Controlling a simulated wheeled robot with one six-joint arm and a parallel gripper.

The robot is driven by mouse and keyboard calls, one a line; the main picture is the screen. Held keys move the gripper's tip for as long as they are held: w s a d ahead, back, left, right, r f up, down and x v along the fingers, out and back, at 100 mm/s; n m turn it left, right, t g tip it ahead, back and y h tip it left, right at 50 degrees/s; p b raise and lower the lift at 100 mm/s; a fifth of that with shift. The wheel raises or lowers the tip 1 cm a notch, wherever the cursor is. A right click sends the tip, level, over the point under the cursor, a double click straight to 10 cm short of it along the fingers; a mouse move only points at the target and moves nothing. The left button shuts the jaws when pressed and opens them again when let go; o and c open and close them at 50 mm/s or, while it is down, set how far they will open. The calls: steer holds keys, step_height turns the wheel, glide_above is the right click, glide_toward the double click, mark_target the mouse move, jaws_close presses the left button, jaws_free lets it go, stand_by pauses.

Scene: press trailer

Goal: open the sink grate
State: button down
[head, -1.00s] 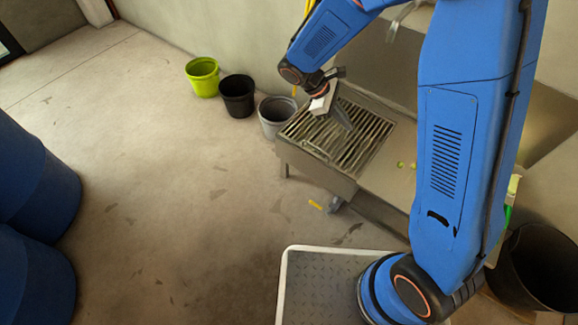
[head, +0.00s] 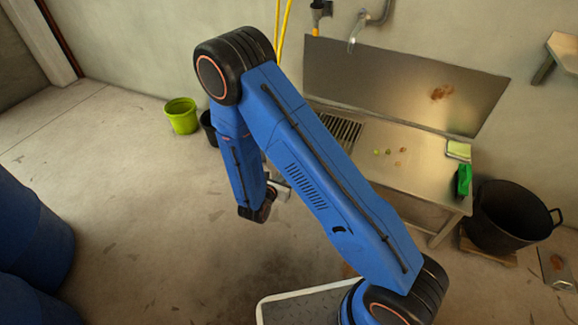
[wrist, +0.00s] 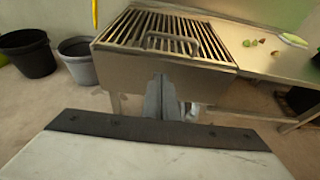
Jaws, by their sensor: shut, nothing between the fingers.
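The sink grate (wrist: 172,30) is a panel of metal bars lying closed, flat on top of the sink (wrist: 165,66). It has a looped handle (wrist: 170,40) at its near edge in the wrist view. In the head view only part of the grate (head: 340,127) shows to the right of my arm; the rest is hidden. My gripper (wrist: 163,98) is shut and empty, in front of the sink's front wall and below the grate handle, apart from the handle. In the head view my gripper (head: 281,192) is mostly hidden behind my arm.
A steel counter (head: 425,165) with small green and brown bits (head: 388,152) joins the sink on the right. A black bucket (wrist: 27,54) and a grey bucket (wrist: 78,60) stand left of the sink. A big black bin (head: 512,215) is far right. Floor in front is clear.

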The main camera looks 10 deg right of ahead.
steer(key=w+d, duration=0.6)
steer(key=w, duration=0.3)
steer(key=shift+w+d, duration=0.2)
steer(key=shift+d, duration=0.15)
stand_by(0.3)
